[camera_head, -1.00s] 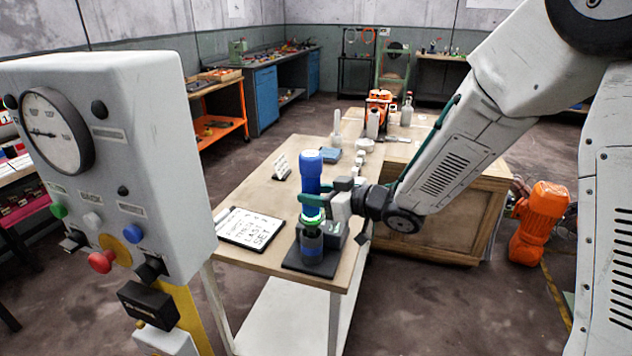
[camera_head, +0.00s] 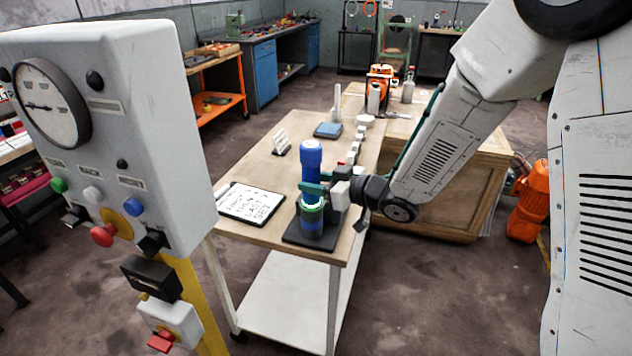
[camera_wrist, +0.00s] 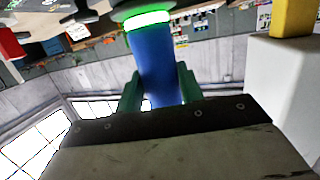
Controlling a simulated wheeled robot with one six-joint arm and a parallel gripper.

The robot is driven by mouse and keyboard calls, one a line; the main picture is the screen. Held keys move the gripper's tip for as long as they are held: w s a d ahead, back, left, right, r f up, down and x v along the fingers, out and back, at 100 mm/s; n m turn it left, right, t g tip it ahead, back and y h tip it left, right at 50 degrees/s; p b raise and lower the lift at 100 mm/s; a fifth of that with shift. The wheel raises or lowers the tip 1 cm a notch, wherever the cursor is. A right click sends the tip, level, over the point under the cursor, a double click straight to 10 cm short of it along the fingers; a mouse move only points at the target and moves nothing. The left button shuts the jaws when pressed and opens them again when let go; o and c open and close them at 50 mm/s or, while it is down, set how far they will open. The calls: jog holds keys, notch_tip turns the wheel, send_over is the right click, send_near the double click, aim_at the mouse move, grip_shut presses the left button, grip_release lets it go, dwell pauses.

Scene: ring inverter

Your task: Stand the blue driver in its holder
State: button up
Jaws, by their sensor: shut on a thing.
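The blue driver (camera_head: 311,160) is upright, and my gripper (camera_head: 313,188) is shut around its body. In the wrist view the driver (camera_wrist: 158,62) sits between the two green fingers of my gripper (camera_wrist: 158,92). The holder (camera_head: 312,233) stands on a dark base plate near the front end of the wooden table. A ring glowing green (camera_head: 312,207) shows at the holder's top, right below my fingers. The driver is in line above the holder; whether its lower end is inside cannot be told.
A white sheet with writing (camera_head: 250,202) lies left of the holder on the table (camera_head: 262,176). A small sign (camera_head: 281,142) and a blue box (camera_head: 328,130) stand farther back. A grey control panel (camera_head: 110,130) with a gauge fills the left foreground.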

jog(key=o, duration=1.2)
jog(key=shift+f, duration=0.1)
